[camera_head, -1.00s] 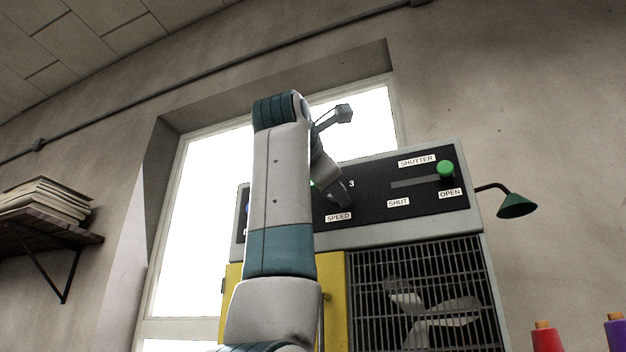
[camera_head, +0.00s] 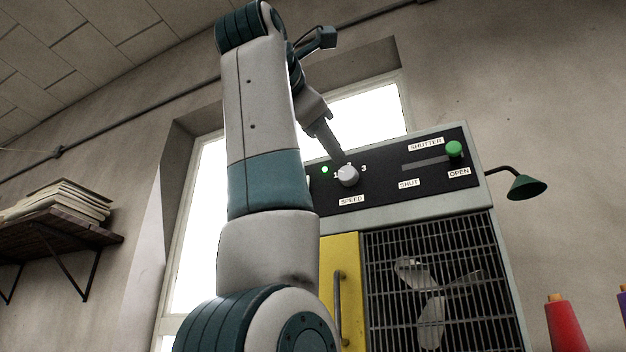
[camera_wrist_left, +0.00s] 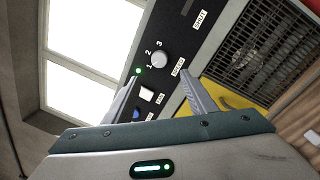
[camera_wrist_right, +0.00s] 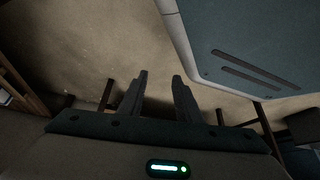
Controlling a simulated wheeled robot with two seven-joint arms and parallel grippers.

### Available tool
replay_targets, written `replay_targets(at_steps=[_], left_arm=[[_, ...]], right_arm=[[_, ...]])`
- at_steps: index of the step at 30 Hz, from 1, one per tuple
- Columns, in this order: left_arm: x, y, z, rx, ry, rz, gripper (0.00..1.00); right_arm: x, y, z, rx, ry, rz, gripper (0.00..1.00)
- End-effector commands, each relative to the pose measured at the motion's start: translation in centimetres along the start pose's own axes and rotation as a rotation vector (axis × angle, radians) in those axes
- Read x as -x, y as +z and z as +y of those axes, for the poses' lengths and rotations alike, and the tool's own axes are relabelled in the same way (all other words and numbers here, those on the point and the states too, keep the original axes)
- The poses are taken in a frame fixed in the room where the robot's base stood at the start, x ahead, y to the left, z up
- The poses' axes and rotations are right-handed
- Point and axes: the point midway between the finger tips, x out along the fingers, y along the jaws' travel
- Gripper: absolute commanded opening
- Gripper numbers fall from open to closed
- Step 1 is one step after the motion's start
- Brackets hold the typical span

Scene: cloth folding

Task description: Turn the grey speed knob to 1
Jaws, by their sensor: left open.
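The grey speed knob (camera_head: 348,176) sits on the black control panel (camera_head: 390,184) above the SPEED label, with numbers around it. In the left wrist view the knob (camera_wrist_left: 159,60) is beside the numbers 1, 2 and 3; I cannot tell surely where it points. My left gripper (camera_head: 338,154) is just above the knob in the head view. In its wrist view the left gripper (camera_wrist_left: 159,77) is open, its two fingers apart and empty, with the knob beyond the gap. My right gripper (camera_wrist_right: 160,77) is open and empty, away from the panel.
A green lamp (camera_head: 325,170) is lit left of the knob. The green shutter knob (camera_head: 453,149) is at the OPEN end of its slot. Below are a fan grille (camera_head: 470,290) and a yellow door (camera_head: 341,250). A green wall lamp (camera_head: 527,187) stands at the right.

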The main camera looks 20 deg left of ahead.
Motion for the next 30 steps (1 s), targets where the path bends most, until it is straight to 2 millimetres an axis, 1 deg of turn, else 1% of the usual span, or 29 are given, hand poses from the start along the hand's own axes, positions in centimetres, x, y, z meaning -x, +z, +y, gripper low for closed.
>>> replay_targets(at_steps=[1, 6, 12, 30], left_arm=[[0.9, -0.1, -0.1, 0.000, 0.002, -0.002, 0.52], [2.9, 0.0, -0.1, 0.000, 0.001, -0.002, 0.52], [3.9, 0.0, -0.1, 0.000, -0.001, 0.000, 0.52], [4.0, 0.0, 0.0, 0.001, -0.001, 0.000, 0.52]], right_arm=[[-0.4, -0.8, -0.2, 0.000, -0.002, 0.023, 0.31], [-0.7, -3.3, -0.6, -0.001, -0.007, 0.083, 0.31], [-0.7, -4.6, -0.8, -0.002, -0.010, 0.115, 0.31], [-0.7, -4.8, -0.8, -0.002, -0.009, 0.119, 0.31]])
